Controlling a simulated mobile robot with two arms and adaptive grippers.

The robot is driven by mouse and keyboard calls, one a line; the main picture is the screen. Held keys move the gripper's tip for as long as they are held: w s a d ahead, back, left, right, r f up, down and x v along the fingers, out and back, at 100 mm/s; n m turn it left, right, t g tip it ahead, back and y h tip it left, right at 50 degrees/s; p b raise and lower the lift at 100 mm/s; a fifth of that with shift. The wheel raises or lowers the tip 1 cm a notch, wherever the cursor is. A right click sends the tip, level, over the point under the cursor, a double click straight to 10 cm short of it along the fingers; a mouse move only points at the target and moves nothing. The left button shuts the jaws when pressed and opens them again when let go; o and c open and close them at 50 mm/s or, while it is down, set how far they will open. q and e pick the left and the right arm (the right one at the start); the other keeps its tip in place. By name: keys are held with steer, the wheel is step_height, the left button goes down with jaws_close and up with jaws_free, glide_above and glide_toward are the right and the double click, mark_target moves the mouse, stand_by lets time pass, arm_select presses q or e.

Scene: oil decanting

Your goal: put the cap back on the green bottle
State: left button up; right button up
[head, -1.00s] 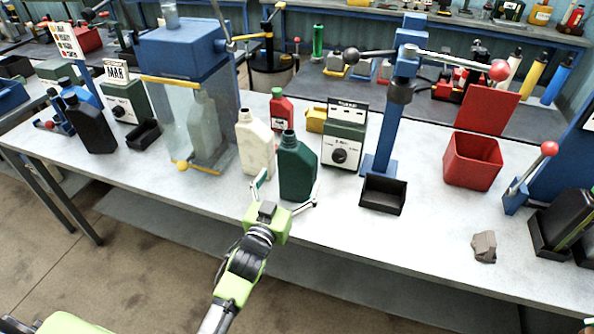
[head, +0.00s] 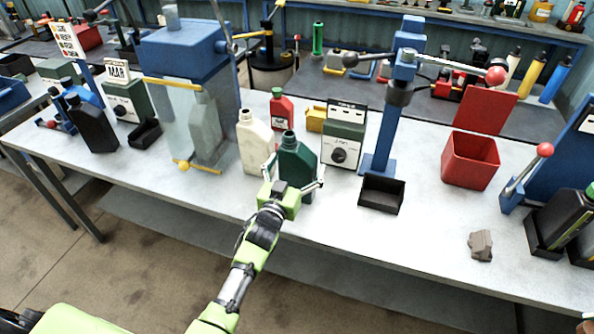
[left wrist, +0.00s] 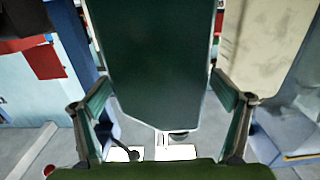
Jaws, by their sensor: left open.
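The green bottle (head: 297,165) stands upright near the bench's front edge, beside the cream bottle (head: 255,142). Its mouth looks dark; I cannot make out a separate cap. My left gripper (head: 294,176) is open at the front of the green bottle, with one finger on each side of its body. In the left wrist view the green bottle (left wrist: 155,60) fills the middle between the spread fingers of my left gripper (left wrist: 163,100). I cannot tell whether the fingers touch it. My right gripper is not in view.
A red bottle (head: 281,108) and a green-grey device (head: 343,140) stand close behind and right. A blue press (head: 386,120) with a black tray (head: 382,194), a red bin (head: 470,162) and a grey lump (head: 481,245) are further right. The front right bench is mostly clear.

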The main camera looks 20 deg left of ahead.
arm_select(q)
steer(key=shift+w, duration=0.2)
steer(key=c, duration=1.9)
steer(key=shift+r, duration=0.25)
steer(key=shift+c, duration=1.1)
steer(key=shift+w, duration=0.1)
